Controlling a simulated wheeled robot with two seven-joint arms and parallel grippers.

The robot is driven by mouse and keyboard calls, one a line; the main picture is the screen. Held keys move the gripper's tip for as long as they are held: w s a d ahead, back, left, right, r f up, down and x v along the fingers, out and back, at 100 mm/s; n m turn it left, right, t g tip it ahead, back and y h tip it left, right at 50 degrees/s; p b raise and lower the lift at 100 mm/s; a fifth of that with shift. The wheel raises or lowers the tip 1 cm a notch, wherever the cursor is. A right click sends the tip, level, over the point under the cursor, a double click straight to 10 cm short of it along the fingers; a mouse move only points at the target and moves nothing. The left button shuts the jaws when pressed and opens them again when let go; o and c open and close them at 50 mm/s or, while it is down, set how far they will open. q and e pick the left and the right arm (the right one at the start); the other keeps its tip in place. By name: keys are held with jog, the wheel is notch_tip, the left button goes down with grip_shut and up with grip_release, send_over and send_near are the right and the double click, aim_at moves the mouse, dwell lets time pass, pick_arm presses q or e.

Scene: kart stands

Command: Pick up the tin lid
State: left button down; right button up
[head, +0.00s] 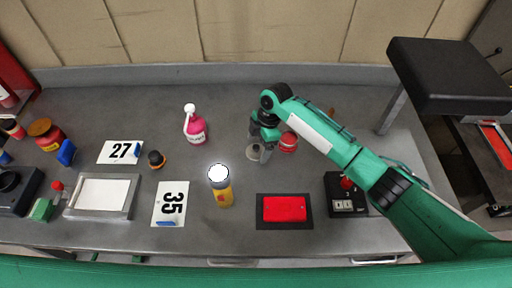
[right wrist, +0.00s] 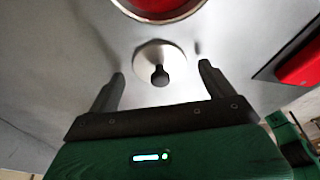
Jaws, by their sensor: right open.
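The tin lid (right wrist: 150,53), a small pale disc with a dark knob, lies on the grey bench in the right wrist view. My right gripper (right wrist: 161,72) is open, with its two fingertips either side of the lid's near part and the knob between them. I cannot tell the height gap or whether they touch. In the head view the right gripper (head: 261,153) is low over the bench and mostly hides the lid. My left gripper is not in view.
A red block on a black mat (head: 264,222) lies nearer the front, with a black switch box (head: 345,197) to its right. A yellow canister with a white top (head: 222,195) and a pink bottle (head: 196,132) stand left. The bench behind the gripper is clear.

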jog(key=shift+f, duration=0.25)
jog(key=c, duration=1)
jog(key=shift+c, duration=0.2)
jog(key=shift+r, duration=0.1)
